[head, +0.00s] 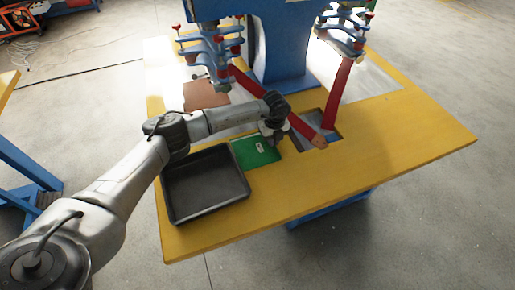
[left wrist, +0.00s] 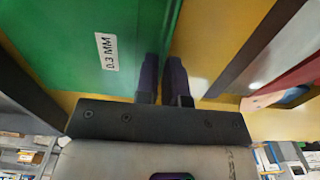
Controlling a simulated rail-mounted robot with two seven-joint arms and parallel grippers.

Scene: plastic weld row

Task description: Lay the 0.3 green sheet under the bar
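The green sheet (head: 255,152) is over the yellow table, right of the black tray. Its white "0.3 MM" label shows in the left wrist view, where the sheet (left wrist: 75,45) fills the upper left. My left gripper (head: 272,135) is at the sheet's far right part. Its two dark fingers (left wrist: 162,85) are close together with a green edge strip between them. I cannot tell whether the sheet rests on the table. A red bar (head: 300,125) slants down to a tan end, right of the gripper; part of it is behind my arm. My right gripper is not seen.
The black tray (head: 205,200) stands at the table's near left. A brown sheet (head: 205,94) lies behind my arm. A second red bar (head: 340,90) stands by a dark recess (head: 305,145). The blue machine (head: 278,45) rises behind. The table's right side (head: 420,130) is clear.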

